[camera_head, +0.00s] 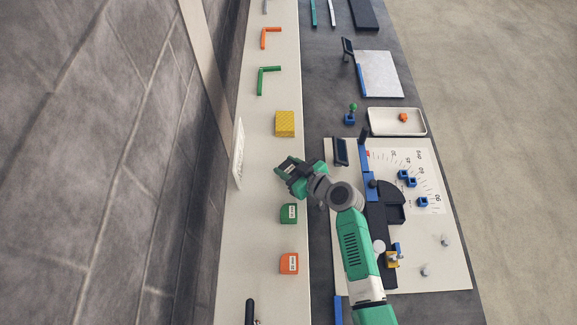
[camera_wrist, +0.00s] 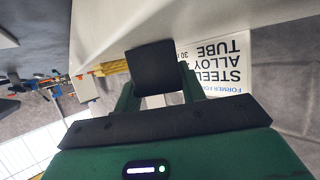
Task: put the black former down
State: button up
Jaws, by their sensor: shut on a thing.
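The black former (camera_wrist: 155,67) shows in the wrist view as a dark block with rounded corners, held between the two green fingers. My gripper (camera_wrist: 158,88) is shut on it. In the head view my gripper (camera_head: 289,170) is over the pale ledge (camera_head: 260,190), between the yellow block and the green former. There the former is hard to tell from the dark gripper parts. Whether the former touches the ledge is not clear.
A green former (camera_head: 289,213) and an orange former (camera_head: 289,264) stand on the ledge, with a yellow block (camera_head: 285,124) beyond. A white sign (camera_head: 238,153) stands by the wall; its "STEEL ALLOY TUBE" print (camera_wrist: 222,60) faces the wrist view. A bending board (camera_head: 440,265) lies right.

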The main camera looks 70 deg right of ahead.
jog(key=shift+f, duration=0.15)
jog(key=o, duration=1.1)
jog(key=shift+s+a+r, duration=0.1)
jog(key=shift+s+r, duration=0.15)
jog(key=shift+r, duration=0.1)
jog(key=v, duration=1.1)
jog(key=shift+s+a+p, duration=0.1)
jog(key=shift+s+p, duration=0.15)
jog(key=shift+p, duration=0.05)
